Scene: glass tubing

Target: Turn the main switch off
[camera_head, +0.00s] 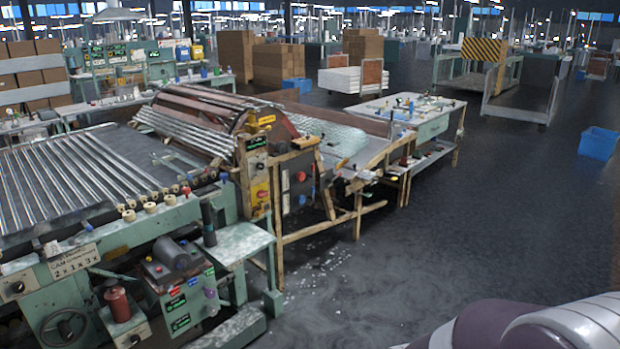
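A glass-tubing machine (110,190) with a green frame and rows of glass tubes fills the left half of the view. At its near right end is a yellow control panel (262,196) with small knobs or buttons. Beside it, a dark end panel (297,182) carries a red round knob (300,176) and a blue one (302,199). I cannot tell which control is the main switch, or its position; labels are too small to read. Neither gripper is in view; only a rounded purple and white part of mine shows at the bottom right.
A small green side table (238,243) stands in front of the panel, with white fragments on the floor (325,265) nearby. Wooden framing (340,222) edges the machine. The dark floor (480,220) to the right is open, with a blue bin (598,143) beyond.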

